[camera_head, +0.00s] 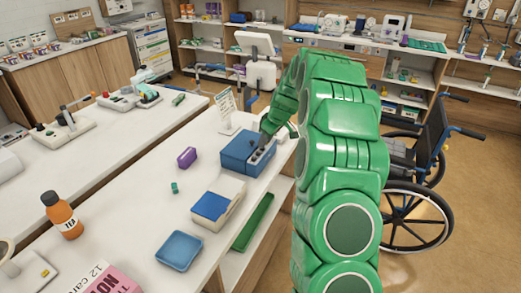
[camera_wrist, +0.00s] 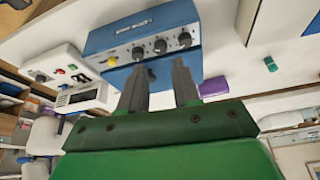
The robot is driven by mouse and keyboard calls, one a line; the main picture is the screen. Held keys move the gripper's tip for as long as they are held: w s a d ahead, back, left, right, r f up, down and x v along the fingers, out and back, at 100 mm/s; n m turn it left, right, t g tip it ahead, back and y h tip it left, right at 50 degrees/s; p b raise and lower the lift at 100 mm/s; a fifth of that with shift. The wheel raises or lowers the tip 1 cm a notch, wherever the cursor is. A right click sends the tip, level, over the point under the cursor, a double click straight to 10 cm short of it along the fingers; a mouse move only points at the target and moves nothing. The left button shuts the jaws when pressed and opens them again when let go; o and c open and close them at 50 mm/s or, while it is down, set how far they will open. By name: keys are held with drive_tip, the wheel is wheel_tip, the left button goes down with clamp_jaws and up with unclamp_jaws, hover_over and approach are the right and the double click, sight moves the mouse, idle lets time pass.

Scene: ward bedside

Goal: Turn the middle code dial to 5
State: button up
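A blue box (camera_head: 243,151) stands near the right edge of the white table in the head view. In the wrist view its front panel (camera_wrist: 128,40) shows three dark dials in a row: one (camera_wrist: 138,53), the middle one (camera_wrist: 160,46) and another (camera_wrist: 184,39). A yellow knob (camera_wrist: 112,61) sits at the end of the row. The dial digits are too small to read. My gripper (camera_wrist: 161,66) is open and empty, its two fingers apart. The fingertips are close to the panel, with the middle dial between them in the picture. I cannot tell whether they touch anything.
On the table (camera_head: 140,200) are a purple block (camera_head: 187,157), a white-and-blue box (camera_head: 211,206), a blue tray (camera_head: 179,250) and an orange bottle (camera_head: 62,215). A small sign (camera_head: 227,108) stands just behind the blue box. A wheelchair (camera_head: 425,170) is on the floor at right.

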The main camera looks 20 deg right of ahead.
sight(259, 153)
drive_tip(key=x, duration=0.6)
clamp_jaws()
